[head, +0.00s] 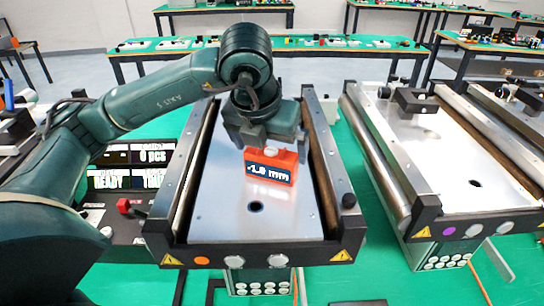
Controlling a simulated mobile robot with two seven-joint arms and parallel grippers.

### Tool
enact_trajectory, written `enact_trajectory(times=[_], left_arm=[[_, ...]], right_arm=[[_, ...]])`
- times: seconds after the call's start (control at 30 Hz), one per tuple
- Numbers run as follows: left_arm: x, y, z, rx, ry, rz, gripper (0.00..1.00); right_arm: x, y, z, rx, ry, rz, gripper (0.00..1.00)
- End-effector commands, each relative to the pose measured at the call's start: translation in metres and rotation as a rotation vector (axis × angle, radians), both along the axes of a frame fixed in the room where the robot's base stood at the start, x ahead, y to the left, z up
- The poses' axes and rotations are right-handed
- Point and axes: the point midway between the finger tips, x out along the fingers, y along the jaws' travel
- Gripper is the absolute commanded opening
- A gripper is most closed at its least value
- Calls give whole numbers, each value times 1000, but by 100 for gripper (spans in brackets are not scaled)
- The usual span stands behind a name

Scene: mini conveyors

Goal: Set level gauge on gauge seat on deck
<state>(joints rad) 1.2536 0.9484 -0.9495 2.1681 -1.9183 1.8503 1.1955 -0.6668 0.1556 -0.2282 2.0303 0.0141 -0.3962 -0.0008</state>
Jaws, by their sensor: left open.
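The level gauge (270,168) is an orange block with a dark display reading about -1.9 mm and a pale knob on top. It appears to stand upright on the metal deck (215,210) of the near conveyor, slightly right of the deck's middle. My left gripper (271,145) is open, right above and behind the gauge, with its fingers pointing down. I cannot tell whether the fingers touch it. A dark round hole (255,207) lies in the deck in front of the gauge. I cannot tell whether this is the gauge seat. My right gripper is not in view.
A second conveyor (455,165) stands to the right, with a black clamp-like part (414,101) on it. Left of the near conveyor is a status panel (130,165) with a red switch (124,205). The deck in front of the gauge is clear.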

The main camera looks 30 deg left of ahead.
Motion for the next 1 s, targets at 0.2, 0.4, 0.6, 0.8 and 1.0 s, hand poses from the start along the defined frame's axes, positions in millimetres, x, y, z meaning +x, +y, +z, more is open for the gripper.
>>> enact_trajectory(times=[0.2,0.4,0.6,0.8,1.0], left_arm=[[-17,-3,43,0,-6,-3,100],[-26,-4,65,0,-2,-1,100],[-28,-5,68,1,-1,-1,100],[-28,-5,68,0,0,-1,100],[-28,-5,68,0,0,-1,100]], right_arm=[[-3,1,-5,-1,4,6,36],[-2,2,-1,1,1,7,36],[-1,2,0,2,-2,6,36],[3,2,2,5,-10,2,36],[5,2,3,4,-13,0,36]])
